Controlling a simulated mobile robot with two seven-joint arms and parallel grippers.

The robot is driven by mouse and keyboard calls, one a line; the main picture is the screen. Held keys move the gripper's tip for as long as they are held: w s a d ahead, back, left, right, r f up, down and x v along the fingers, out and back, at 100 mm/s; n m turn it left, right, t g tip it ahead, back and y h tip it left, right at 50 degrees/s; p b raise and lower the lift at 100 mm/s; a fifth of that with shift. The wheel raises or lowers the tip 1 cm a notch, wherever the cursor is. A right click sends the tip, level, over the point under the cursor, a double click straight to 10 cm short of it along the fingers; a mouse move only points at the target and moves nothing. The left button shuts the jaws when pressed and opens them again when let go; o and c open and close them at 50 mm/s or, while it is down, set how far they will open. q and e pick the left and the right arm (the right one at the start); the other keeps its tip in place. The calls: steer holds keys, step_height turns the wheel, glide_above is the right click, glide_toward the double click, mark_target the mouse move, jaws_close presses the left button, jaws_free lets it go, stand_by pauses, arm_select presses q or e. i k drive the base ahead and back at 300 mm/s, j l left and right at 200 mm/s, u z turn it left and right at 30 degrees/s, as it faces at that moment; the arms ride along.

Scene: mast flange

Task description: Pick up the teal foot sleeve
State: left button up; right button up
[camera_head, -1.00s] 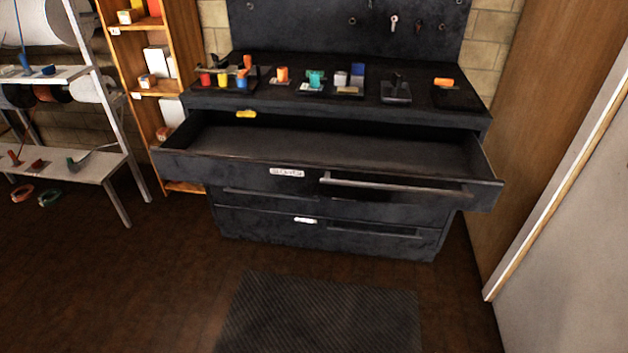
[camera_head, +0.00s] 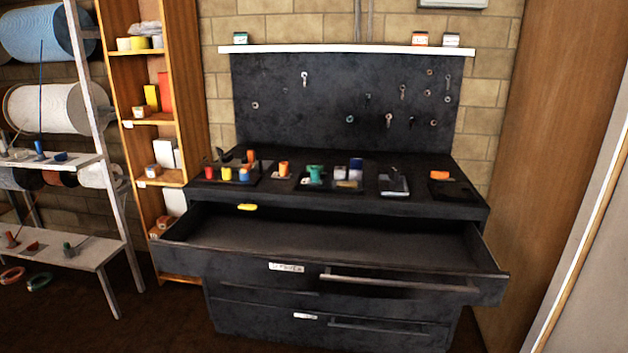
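A small teal piece (camera_head: 315,173), which looks like the teal foot sleeve, stands on the dark top of the black drawer cabinet (camera_head: 420,207), near the middle. It is upright on or beside a small pale-marked holder, and its exact seating is too small to tell. Neither of my grippers shows in the head view.
Red, yellow, blue and orange pieces stand left of the teal piece. An orange piece (camera_head: 440,175) lies at right. Shelves (camera_head: 155,120) stand at left, a wooden panel (camera_head: 545,120) at right.

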mark_target(314, 179)
steer(key=i+j+z, duration=0.15)
steer(key=z, duration=0.35)
steer(key=i+j+z, duration=0.2)
steer(key=z, duration=0.3)
steer(key=i+j+z, duration=0.1)
steer(key=j, duration=0.2)
steer(key=i+j+z, duration=0.1)
steer(key=j, duration=0.25)
steer(key=i+j+z, duration=0.15)
steer(key=j, duration=0.2)
